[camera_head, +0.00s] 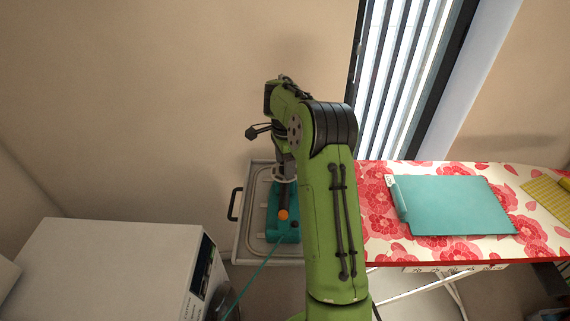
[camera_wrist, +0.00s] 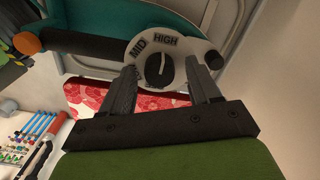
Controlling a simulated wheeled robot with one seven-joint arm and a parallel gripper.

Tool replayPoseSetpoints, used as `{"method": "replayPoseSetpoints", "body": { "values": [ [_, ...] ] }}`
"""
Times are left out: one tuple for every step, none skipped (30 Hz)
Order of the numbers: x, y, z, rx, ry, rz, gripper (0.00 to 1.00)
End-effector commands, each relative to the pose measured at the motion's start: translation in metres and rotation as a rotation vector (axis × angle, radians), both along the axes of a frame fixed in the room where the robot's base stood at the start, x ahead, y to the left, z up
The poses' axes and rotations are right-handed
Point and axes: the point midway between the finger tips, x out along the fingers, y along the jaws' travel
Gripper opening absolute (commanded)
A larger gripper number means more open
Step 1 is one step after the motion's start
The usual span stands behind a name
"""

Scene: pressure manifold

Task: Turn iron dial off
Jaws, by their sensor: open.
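The iron (camera_head: 285,228) is teal with an orange knob and lies on a grey metal tray beneath my arm. In the wrist view its teal body (camera_wrist: 90,28) fills the upper left. The iron dial (camera_wrist: 160,62) is a pale disc with a dark central knob and the words MID and HIGH in the upper part. My gripper (camera_wrist: 160,85) is open, with one finger on each side of the dial's lower half. I cannot tell whether the fingers touch it. The dial's lower edge and its other markings are partly hidden. In the head view my arm covers the gripper's fingertips.
The grey tray (camera_head: 250,245) holds the iron. A white appliance (camera_head: 120,260) stands at the left. A teal cord (camera_head: 250,280) runs from the iron toward the front.

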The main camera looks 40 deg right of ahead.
Motion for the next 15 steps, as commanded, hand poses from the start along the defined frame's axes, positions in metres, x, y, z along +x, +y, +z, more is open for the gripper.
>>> {"method": "replayPoseSetpoints", "body": {
  "values": [
    [0.0001,0.0000,-0.0008,0.000,-0.001,0.000,0.61],
    [0.0001,0.0000,-0.0008,0.000,-0.001,0.000,0.61],
    [0.0002,-0.0001,-0.0006,0.000,-0.001,0.000,0.61],
    [0.0002,-0.0001,-0.0004,0.000,-0.001,0.000,0.61],
    [0.0001,0.0000,-0.0004,0.000,-0.001,0.000,0.61],
    [0.0001,-0.0001,-0.0003,0.000,-0.001,0.000,0.61],
    [0.0001,-0.0001,-0.0002,0.000,-0.001,0.000,0.58],
    [0.0001,-0.0001,-0.0002,0.000,-0.001,0.000,0.54],
    [0.0001,-0.0001,-0.0001,0.000,0.000,0.000,0.48],
    [0.0001,-0.0001,-0.0001,0.000,0.000,0.000,0.43],
    [0.0001,-0.0001,-0.0001,0.000,0.000,0.000,0.38],
    [0.0001,-0.0001,-0.0001,0.000,0.000,0.000,0.32],
    [0.0001,-0.0001,0.0000,0.000,0.000,0.000,0.28],
    [0.0001,-0.0001,0.0000,0.000,0.000,0.000,0.23],
    [0.0001,-0.0001,0.0000,0.000,0.000,0.000,0.17]
  ]
}}
